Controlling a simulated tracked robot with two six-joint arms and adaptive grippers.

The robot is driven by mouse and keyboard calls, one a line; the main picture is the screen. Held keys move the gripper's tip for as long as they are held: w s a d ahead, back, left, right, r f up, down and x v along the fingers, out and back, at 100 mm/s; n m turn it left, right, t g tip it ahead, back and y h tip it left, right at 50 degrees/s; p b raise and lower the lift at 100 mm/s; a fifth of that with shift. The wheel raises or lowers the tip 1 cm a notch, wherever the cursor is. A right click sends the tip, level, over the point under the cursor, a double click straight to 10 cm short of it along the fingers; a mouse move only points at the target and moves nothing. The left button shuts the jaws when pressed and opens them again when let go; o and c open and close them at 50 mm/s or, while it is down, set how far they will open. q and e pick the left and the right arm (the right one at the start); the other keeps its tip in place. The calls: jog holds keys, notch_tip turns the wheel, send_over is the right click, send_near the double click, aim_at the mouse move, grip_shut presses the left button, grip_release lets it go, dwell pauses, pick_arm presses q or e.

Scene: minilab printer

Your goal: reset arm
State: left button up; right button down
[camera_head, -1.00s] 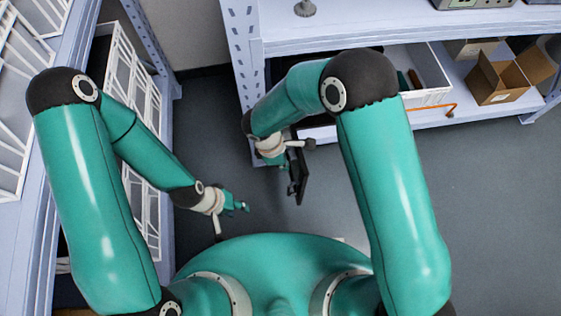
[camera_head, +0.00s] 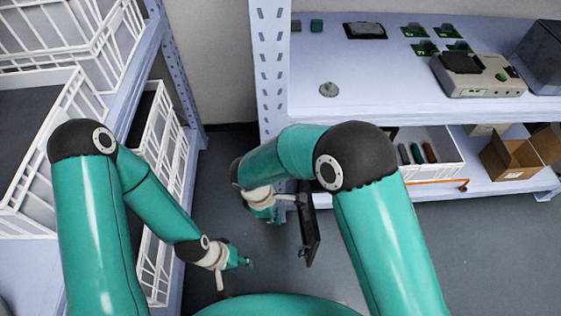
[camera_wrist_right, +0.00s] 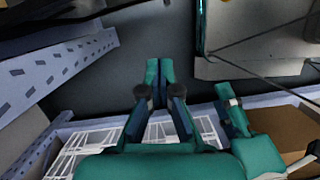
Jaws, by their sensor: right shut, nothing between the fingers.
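My right arm is bent, with its forearm pointing left and its gripper (camera_head: 267,214) hanging low in front of the shelf unit in the head view. In the right wrist view the same gripper (camera_wrist_right: 159,68) has its two teal fingers together with nothing between them. My left arm reaches down and right from the left side. Its gripper (camera_head: 246,263) is over the grey floor, small in the head view, and its finger opening cannot be made out. Neither gripper touches an object that I can see.
A shelf unit (camera_head: 400,103) stands ahead, with a grey device (camera_head: 480,78) and small green items on top. Below are a white bin (camera_head: 435,165) and an open cardboard box (camera_head: 510,157). White wire crates (camera_head: 45,195) line the left rack. Grey floor (camera_head: 225,155) lies between.

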jog(key=s+d+f+m+y, duration=0.35)
jog(key=s+d+m, duration=0.25)
jog(key=d+m, duration=0.3)
jog(key=s+d+f+m+y, duration=0.3)
jog(key=s+d+f+m, duration=0.25)
jog(key=m, duration=0.55)
notch_tip(320, 180, up, 14)
jog(key=p, duration=1.3)
jog(key=shift+w+d+f+t, duration=0.2)
jog(key=shift+w+d+t, duration=0.1)
jog(key=shift+d+t, duration=0.1)
jog(key=shift+s, duration=0.1)
